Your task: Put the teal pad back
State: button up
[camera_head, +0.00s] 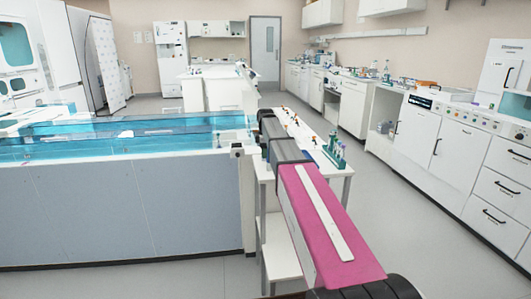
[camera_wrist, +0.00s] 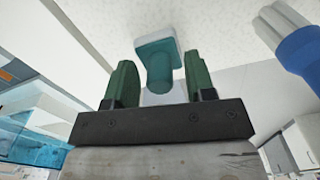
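In the wrist view a teal pad (camera_wrist: 155,46) with a rounded square top and a round teal stem shows just past my fingers, against a pale speckled surface. My gripper (camera_wrist: 160,78) has two green fingers standing apart, with the stem in line with the gap between them. A gap shows on each side of the stem and neither finger appears to touch it. The stem's lower end meets a pale part, partly hidden by the gripper's dark bar. I cannot tell how deep the stem sits between the fingers. The head view does not clearly show the gripper or pad.
In the wrist view a blue and white cylinder (camera_wrist: 297,42) is at the upper right. In the head view a white table (camera_head: 304,145) beyond my arm bears small items and a teal rack (camera_head: 335,152). A long blue-topped bench (camera_head: 120,205) stands left; the right aisle floor is clear.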

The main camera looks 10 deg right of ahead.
notch_tip(320, 180, up, 12)
jog(key=shift+r, duration=0.2)
dwell(0.4)
dwell(1.0)
